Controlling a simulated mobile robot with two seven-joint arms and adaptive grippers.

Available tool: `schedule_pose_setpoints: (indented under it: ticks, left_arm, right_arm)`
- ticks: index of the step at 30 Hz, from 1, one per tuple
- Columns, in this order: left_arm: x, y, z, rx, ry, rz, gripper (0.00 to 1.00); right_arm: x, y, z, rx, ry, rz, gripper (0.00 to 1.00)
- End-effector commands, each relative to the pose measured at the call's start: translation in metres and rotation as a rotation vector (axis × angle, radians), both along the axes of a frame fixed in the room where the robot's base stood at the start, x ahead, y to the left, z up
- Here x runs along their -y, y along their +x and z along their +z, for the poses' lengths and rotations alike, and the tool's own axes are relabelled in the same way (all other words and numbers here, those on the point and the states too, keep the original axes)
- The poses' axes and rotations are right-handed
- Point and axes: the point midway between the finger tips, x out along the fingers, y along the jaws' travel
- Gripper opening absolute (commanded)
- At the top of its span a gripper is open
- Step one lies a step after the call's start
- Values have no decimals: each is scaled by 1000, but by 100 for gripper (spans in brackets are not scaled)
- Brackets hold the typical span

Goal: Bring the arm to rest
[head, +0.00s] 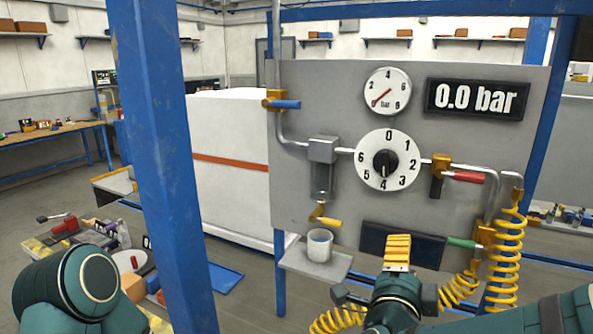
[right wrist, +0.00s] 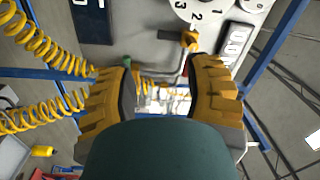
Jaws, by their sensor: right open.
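My right gripper (head: 397,252) is in front of the lower part of the grey panel (head: 330,90), near a dark rectangular plate. Its yellow fingers also show in the right wrist view (right wrist: 162,88), spread apart with nothing held between them. The teal right arm comes in from the lower right. My left arm (head: 75,290) shows only as a teal link at the lower left, and its gripper is out of view. The display (head: 477,99) reads 0.0 bar, and the small gauge (head: 388,91) and numbered dial (head: 388,160) sit beside it.
A blue post (head: 165,160) stands between my left arm and the panel. A green handle (head: 461,243) and a yellow coiled hose (head: 508,245) are right of the gripper. A small shelf with a white cup (head: 320,245) is to its left. A cluttered surface lies at lower left.

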Motion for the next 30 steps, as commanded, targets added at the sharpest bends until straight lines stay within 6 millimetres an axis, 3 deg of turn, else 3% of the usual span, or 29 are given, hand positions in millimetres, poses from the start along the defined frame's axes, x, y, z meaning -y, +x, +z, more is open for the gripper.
schedule_pose_setpoints:
  ticks: [4,9,14,18,21,24,30]
  left_arm:
    - [0,0,0,0,0,-1,0]
    - [0,0,0,0,0,0,0]
    - [0,0,0,0,0,0,0]
    - [0,0,0,0,0,0,0]
    - [0,0,0,0,0,0,0]
    - [0,0,0,0,0,0,0]
    - [0,0,0,-1,0,0,0]
  right_arm:
    - [-21,27,-76,-236,-127,161,51]
    - [-44,31,-188,-555,-277,414,51]
    - [-61,0,-293,-846,-383,694,51]
    - [-72,-52,-369,-1063,-440,959,51]
    - [-77,-89,-405,-1171,-458,1129,51]
    - [-79,-119,-426,-1240,-466,1257,51]
    - [-81,-142,-440,-1285,-471,1360,51]
